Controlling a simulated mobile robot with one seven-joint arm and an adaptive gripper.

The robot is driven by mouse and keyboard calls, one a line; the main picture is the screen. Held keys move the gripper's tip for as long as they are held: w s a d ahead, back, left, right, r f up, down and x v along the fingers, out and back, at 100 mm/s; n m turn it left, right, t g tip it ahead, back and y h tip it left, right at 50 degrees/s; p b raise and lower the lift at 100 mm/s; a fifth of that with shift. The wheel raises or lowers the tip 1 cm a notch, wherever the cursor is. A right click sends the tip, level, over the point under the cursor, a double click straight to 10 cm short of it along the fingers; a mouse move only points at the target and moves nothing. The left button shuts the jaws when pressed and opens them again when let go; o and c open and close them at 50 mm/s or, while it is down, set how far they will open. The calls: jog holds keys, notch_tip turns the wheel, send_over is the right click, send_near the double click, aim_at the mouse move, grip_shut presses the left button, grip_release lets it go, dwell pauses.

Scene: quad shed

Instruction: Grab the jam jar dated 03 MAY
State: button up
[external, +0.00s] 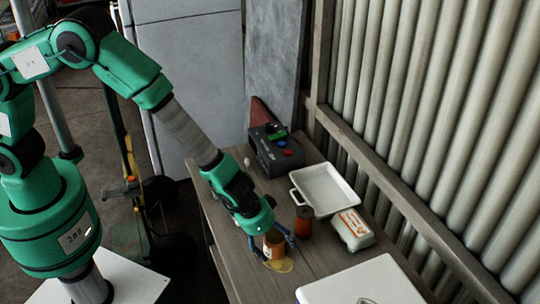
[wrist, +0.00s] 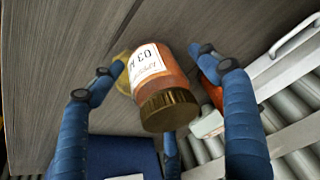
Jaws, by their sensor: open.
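A jam jar (wrist: 165,85) with orange-brown contents, a dark gold lid and a white label stands between the fingers of my gripper (wrist: 155,62) in the wrist view. Its label reads "03" and the start of a further word; the rest curves out of sight. The blue fingers are open on both sides of it, with gaps. In the external view my gripper (external: 276,248) is low over the table around this jar (external: 273,244). A second, reddish-brown jar (external: 304,222) with a dark lid stands just right of it; its date cannot be read.
On the wooden table (external: 230,236), a yellow item (external: 281,265) lies by the held-around jar. A white tray (external: 322,188) and an egg-carton-like box (external: 353,229) are to the right. A dark box with buttons (external: 275,150) stands behind; a white lidded case (external: 362,284) is in front.

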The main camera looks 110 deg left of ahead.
aim_at(274, 233)
jog(key=c, duration=1.5)
jog(key=shift+c, duration=0.2)
jog(key=shift+r, duration=0.1)
jog(key=shift+w+r+p, duration=0.1)
jog(key=shift+r+p, duration=0.35)
jog(key=shift+r, duration=1.35)
jog(key=s+d, duration=0.2)
jog(key=s, duration=0.5)
jog(key=s+d+r+b, duration=0.1)
jog(key=s+d, duration=0.1)
jog(key=s, duration=0.6)
jog(key=shift+s+d+r, duration=0.15)
jog(key=shift+d, duration=0.2)
